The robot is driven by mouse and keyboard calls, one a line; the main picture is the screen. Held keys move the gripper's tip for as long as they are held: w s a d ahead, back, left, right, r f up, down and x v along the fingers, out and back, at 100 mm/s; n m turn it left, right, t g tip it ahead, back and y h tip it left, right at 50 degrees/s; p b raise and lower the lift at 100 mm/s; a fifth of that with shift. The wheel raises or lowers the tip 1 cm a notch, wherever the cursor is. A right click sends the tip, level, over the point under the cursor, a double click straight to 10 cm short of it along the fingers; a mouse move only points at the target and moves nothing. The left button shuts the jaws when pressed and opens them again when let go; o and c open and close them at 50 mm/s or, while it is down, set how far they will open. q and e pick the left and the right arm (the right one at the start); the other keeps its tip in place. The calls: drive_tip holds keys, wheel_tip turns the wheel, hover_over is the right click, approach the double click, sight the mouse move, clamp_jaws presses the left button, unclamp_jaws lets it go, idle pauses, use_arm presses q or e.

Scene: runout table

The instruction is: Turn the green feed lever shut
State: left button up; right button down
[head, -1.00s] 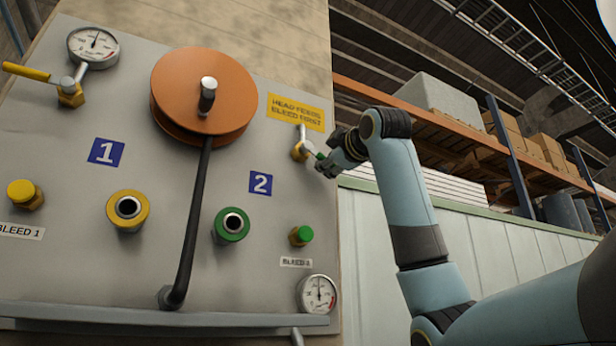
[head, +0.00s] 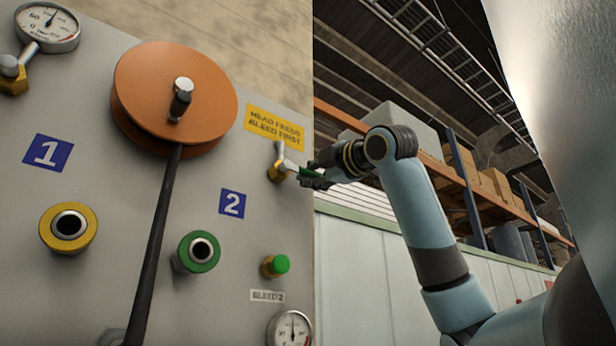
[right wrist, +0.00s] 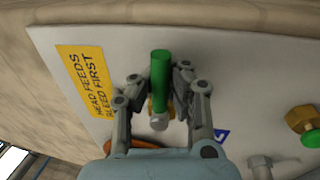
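The green feed lever (head: 309,170) sticks out to the right from a brass valve (head: 277,170) at the panel's right edge, below the yellow sign. My right gripper (head: 316,178) is at the lever, its dark fingers around the green handle. In the right wrist view the green handle (right wrist: 160,72) lies between the two fingers of the right gripper (right wrist: 161,82), which look closed in on its sides; exact contact is hard to see. The valve body is partly hidden behind the handle there. My left gripper is not in view.
The grey panel (head: 110,240) carries an orange wheel (head: 165,90) with a black rod, a yellow port (head: 50,240), a green port (head: 187,262), a green bleed knob (head: 275,265) and gauges. A shelf rack with boxes stands behind on the right.

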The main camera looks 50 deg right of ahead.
drive_tip(key=c, duration=1.7)
unclamp_jaws()
drive_tip(key=shift+s+a, duration=0.1)
drive_tip(key=shift+s, duration=0.1)
drive_tip(key=o, duration=0.4)
drive_tip(key=shift+s+a+r, duration=0.1)
drive_tip(key=shift+s, duration=0.1)
drive_tip(key=shift+o, duration=0.2)
drive_tip(key=shift+w, duration=0.15)
